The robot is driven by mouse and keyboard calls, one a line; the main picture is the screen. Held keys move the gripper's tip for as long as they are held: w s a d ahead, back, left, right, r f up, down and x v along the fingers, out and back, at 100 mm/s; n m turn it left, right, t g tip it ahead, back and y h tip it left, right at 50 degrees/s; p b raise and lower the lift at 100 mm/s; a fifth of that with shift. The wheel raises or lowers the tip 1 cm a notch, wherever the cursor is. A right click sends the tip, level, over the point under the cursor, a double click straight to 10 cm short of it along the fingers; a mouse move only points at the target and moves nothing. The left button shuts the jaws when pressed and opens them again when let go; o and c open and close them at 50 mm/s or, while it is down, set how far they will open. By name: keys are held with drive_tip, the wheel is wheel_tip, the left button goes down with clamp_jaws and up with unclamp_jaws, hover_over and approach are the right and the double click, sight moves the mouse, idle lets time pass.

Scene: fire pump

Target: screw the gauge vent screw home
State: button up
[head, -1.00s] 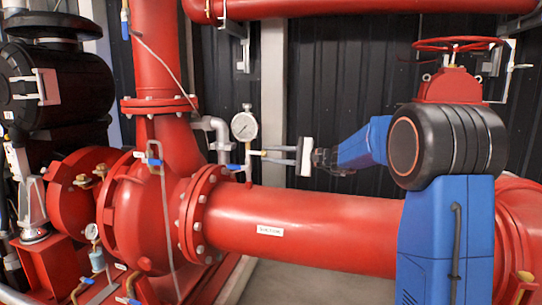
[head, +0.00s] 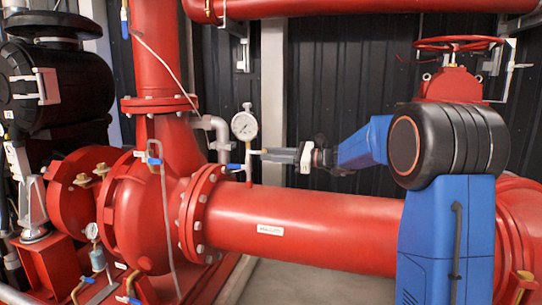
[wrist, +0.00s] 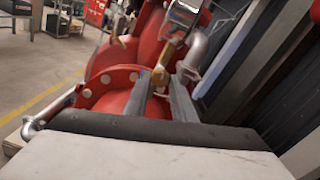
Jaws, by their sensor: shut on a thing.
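The pressure gauge (head: 244,126) has a white dial and stands upright on a thin fitting above the red pipe. The brass vent screw (head: 264,151) points out to the right from the fitting just below the gauge. My gripper (head: 270,154) reaches in from the right, level with the screw, and is shut on it. In the wrist view the brass screw (wrist: 160,76) shows between the two grey fingers of my gripper (wrist: 163,82). The fingers hide part of the screw, and I cannot tell how deep its thread sits.
A blue lever handle (head: 235,166) is close left of the gauge fitting. The large red horizontal pipe (head: 310,215) runs below my arm. A grey elbow pipe (head: 216,130) stands left of the gauge, and a dark corrugated wall (head: 340,90) is behind.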

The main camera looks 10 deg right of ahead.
drive_tip(key=shift+f+m, duration=0.1)
drive_tip(key=shift+m, duration=0.5)
drive_tip(key=o, duration=1.1)
drive_tip(key=shift+c, duration=0.2)
drive_tip(key=v, duration=1.7)
drive_tip(key=shift+s+d, duration=0.15)
drive_tip(key=shift+d, duration=0.05)
